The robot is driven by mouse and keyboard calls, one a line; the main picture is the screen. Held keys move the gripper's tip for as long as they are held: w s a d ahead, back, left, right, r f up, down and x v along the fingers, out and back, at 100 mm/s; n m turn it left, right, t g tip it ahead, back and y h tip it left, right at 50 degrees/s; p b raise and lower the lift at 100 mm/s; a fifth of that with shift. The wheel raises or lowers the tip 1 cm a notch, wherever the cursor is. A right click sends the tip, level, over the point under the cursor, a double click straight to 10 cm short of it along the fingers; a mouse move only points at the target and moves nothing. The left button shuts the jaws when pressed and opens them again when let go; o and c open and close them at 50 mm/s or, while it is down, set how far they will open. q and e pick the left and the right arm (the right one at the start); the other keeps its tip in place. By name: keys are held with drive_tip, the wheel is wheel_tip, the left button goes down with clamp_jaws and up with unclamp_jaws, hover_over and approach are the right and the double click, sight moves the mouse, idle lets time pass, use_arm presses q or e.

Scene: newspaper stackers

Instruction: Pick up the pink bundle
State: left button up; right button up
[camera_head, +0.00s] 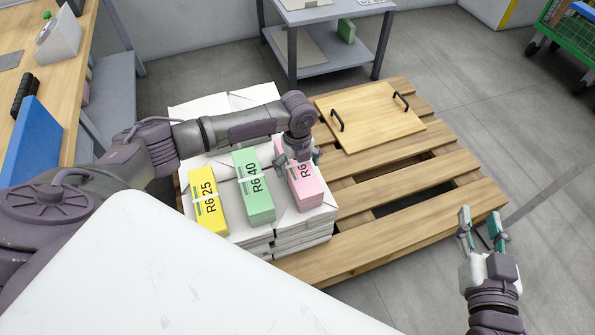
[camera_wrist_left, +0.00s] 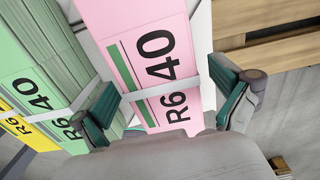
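The pink bundle (camera_head: 307,190) lies on the stacks of white paper, at the right of a row of three bundles. Its black print and pale strap show in the left wrist view (camera_wrist_left: 140,40). My left gripper (camera_head: 299,160) is over its far part and hides some of it. In the left wrist view the gripper (camera_wrist_left: 170,105) is open, with one teal-padded finger on each side of the pink bundle. I cannot tell whether the fingers touch it. My right gripper (camera_head: 483,226) is open and empty, by the pallet's right corner.
A green bundle (camera_head: 256,196) lies close left of the pink one, and a yellow bundle (camera_head: 209,208) lies further left. The wooden pallet (camera_head: 345,248) carries the paper stacks and a board with two black handles (camera_head: 370,120). A grey shelf table (camera_head: 318,52) stands behind.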

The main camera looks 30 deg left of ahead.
use_arm(q)
drive_tip(key=c, duration=1.6)
drive_tip(key=shift+w, duration=0.1)
drive_tip(key=shift+c, duration=0.8)
drive_tip(key=shift+r, duration=0.15)
use_arm(e)
drive_tip(key=shift+f, duration=0.1)
